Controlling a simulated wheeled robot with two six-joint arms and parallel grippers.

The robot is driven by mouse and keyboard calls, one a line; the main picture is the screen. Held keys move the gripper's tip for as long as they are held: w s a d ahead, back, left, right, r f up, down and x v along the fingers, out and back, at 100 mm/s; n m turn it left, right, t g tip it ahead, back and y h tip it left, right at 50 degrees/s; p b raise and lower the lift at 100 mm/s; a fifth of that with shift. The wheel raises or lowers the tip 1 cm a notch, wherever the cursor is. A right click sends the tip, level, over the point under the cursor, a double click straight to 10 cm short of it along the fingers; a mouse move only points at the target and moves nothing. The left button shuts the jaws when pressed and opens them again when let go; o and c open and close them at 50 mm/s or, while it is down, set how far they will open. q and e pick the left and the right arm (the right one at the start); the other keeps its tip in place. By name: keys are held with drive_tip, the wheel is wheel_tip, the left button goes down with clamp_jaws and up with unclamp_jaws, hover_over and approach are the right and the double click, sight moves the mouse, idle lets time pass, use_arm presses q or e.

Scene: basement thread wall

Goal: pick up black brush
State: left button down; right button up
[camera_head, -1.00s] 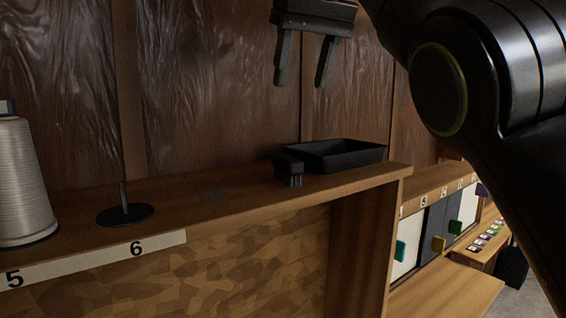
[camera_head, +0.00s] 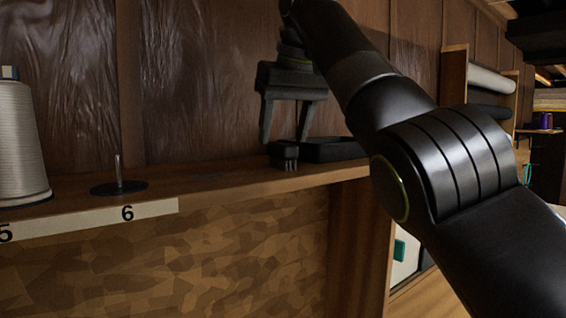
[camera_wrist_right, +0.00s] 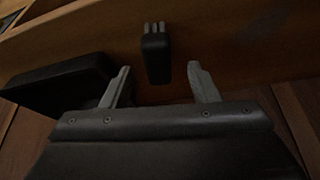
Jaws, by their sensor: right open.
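The black brush (camera_head: 284,152) is a small dark block with short bristles. It sits on the wooden shelf near its front edge, beside a black tray. My right gripper (camera_head: 284,138) is open and points down just above the brush in the head view. In the right wrist view, the brush (camera_wrist_right: 156,56) lies ahead of and between the two open fingers (camera_wrist_right: 160,84), touching neither as far as I can see. My left gripper is not in view.
The black tray (camera_head: 335,152) stands right of the brush; it is close to one finger in the right wrist view (camera_wrist_right: 62,84). A metal spindle on a black disc (camera_head: 119,187) and a white thread cone (camera_head: 18,145) stand left. The shelf (camera_head: 225,180) between is clear.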

sight(283, 143)
drive_tip(key=x, duration=0.3)
drive_tip(key=shift+w+d+b, duration=0.1)
drive_tip(key=shift+b, duration=0.25)
drive_tip(key=shift+w+f, duration=0.35)
drive_tip(key=shift+f, duration=0.1)
drive_tip(key=shift+s+r, duration=0.1)
drive_tip(key=shift+s, duration=0.15)
drive_tip(key=shift+c, duration=1.2)
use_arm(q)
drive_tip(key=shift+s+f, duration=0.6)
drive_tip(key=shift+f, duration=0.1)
use_arm(e)
drive_tip(key=c, duration=0.8)
